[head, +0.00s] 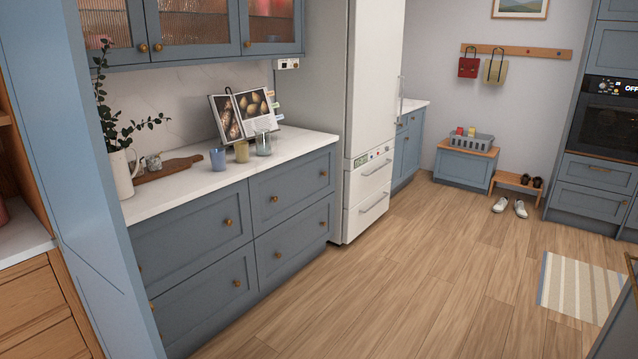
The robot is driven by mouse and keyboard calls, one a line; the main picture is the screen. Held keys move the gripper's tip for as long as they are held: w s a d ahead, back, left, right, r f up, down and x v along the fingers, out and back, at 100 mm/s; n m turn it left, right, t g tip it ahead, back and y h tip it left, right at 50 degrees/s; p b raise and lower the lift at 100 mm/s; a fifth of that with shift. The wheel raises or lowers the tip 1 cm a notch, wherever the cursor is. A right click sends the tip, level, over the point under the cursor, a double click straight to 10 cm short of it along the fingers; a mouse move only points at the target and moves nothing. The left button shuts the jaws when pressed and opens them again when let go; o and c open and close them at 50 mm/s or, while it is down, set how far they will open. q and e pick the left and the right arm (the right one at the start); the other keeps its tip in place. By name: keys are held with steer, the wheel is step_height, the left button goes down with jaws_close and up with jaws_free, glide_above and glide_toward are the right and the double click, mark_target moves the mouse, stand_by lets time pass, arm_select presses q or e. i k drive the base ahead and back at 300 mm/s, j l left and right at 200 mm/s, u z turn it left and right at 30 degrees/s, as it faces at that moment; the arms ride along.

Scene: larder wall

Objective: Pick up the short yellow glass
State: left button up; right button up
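A short yellow glass (241,151) stands upright on the white countertop (205,185), near the middle of its length. A blue glass (218,159) stands just left of it, and a clear glass jar (263,142) stands just right of it. The yellow glass is small in view, and I cannot tell whether anything is inside it. Neither of my grippers shows in the head view.
An open cookbook (243,115) stands behind the glasses. A wooden board (168,169) and a white vase (125,174) with branches are to the left. Wall cabinets (195,25) hang above. A tall fridge (335,90) stands right. The wooden floor (390,285) in front is clear.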

mark_target(241, 150)
steer(key=i+l+z, duration=0.1)
steer(key=i+z, duration=0.25)
steer(key=i, duration=0.3)
steer(key=i+z, duration=0.3)
steer(key=i, duration=0.3)
steer(key=i+j+u, duration=0.15)
steer(key=i+u, duration=0.25)
steer(key=i, duration=0.45)
steer(key=i+l+u, duration=0.1)
steer(key=i+u, duration=0.25)
steer(key=i, duration=0.5)
